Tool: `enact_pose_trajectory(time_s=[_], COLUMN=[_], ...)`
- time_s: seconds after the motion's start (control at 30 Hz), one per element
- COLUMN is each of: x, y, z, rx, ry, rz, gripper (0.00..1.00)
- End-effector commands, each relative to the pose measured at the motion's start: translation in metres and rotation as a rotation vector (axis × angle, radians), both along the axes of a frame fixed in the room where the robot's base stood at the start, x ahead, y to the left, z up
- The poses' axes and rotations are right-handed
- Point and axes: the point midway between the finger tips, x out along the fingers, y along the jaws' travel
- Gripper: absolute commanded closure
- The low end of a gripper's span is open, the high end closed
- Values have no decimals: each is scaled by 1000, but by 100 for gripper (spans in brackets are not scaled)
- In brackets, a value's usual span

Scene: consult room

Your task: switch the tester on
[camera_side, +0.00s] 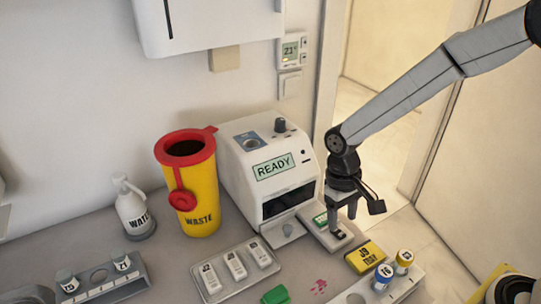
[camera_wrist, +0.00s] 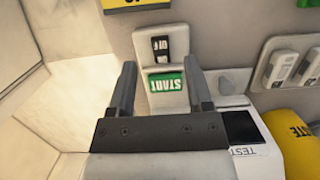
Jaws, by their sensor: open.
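The tester (camera_side: 268,170) is a white box whose green-tinted display (camera_side: 273,166) reads READY. A low grey panel (camera_side: 318,233) extends from its front right. On this panel a green START button (camera_wrist: 166,83) and a dark switch (camera_wrist: 160,48) with white marks show in the wrist view; the marks are too small to read surely. My gripper (camera_side: 341,212) is open and empty, pointing down just above the panel. In the wrist view the open fingers of my gripper (camera_wrist: 160,66) straddle the panel, either side of the START button. I cannot tell whether they touch it.
A yellow waste bin (camera_side: 197,205) and a white bottle (camera_side: 134,213) stand left of the tester. A cassette tray (camera_side: 237,272) lies in front. A yellow box (camera_side: 365,256) and a rack with vials (camera_side: 384,277) stand close to my gripper, front right. A wall is behind.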

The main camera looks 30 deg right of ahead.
Motion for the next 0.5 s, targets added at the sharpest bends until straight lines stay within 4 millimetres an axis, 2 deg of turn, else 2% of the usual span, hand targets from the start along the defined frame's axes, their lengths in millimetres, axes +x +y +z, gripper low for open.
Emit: enact_pose_trajectory(time_s=[0.23, 0.5], x=[6, 8], y=[0, 0], z=[30, 40], rx=[1, 0], ry=[-2, 1], rz=[-1, -1], gripper=[35, 35])
